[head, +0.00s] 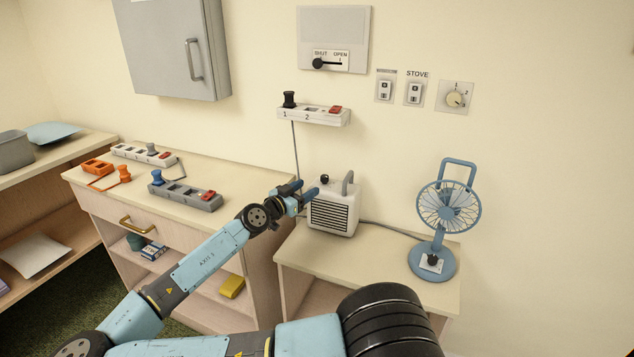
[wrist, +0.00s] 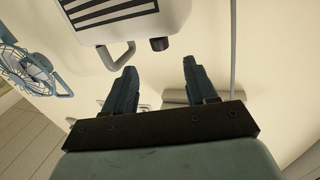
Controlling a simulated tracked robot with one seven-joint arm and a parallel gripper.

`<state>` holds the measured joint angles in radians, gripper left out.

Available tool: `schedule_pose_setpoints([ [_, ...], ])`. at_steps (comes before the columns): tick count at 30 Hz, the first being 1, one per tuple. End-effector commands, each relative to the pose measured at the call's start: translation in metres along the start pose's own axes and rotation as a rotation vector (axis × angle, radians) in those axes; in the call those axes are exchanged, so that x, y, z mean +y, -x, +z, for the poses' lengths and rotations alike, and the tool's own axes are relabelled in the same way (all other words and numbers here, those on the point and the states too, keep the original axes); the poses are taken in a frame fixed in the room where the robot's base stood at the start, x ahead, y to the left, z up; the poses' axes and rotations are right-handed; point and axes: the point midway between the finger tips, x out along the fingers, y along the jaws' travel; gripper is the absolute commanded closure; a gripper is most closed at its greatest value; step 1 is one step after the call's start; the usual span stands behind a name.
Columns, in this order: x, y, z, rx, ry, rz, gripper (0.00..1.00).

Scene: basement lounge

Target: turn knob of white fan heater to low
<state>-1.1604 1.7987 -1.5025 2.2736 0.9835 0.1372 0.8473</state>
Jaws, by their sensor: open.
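The white fan heater (head: 333,217) stands on the low right-hand table, with a dark grille on its front and a grey carry handle (head: 347,183) on top. Its small black knob (head: 325,179) sits on the top, left of the handle. In the wrist view the heater (wrist: 125,15) appears upside down at the top, with the knob (wrist: 159,44) beside the handle (wrist: 117,55). My gripper (head: 308,190) is at the heater's upper left, near the knob. In the wrist view my gripper (wrist: 160,75) is open and empty, its fingertips apart from the knob.
A blue desk fan (head: 448,210) stands on the same table (head: 380,258) to the right. A cabinet (head: 170,178) with several power strips is at left. A white socket strip (head: 314,115) hangs on the wall above the heater, its cord running down behind my gripper.

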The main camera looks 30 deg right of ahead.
Motion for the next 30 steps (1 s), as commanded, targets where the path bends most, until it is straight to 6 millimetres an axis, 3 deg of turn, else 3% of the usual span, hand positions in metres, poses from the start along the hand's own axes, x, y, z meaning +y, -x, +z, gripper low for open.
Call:
schedule_pose_setpoints([
  [6, 0.002, -0.034, 0.0, -0.002, -0.001, 0.006, 0.43],
  [15, 0.002, -0.068, 0.0, -0.001, 0.0, 0.006, 0.43],
  [30, 0.002, -0.078, 0.0, 0.0, 0.001, 0.003, 0.43],
])
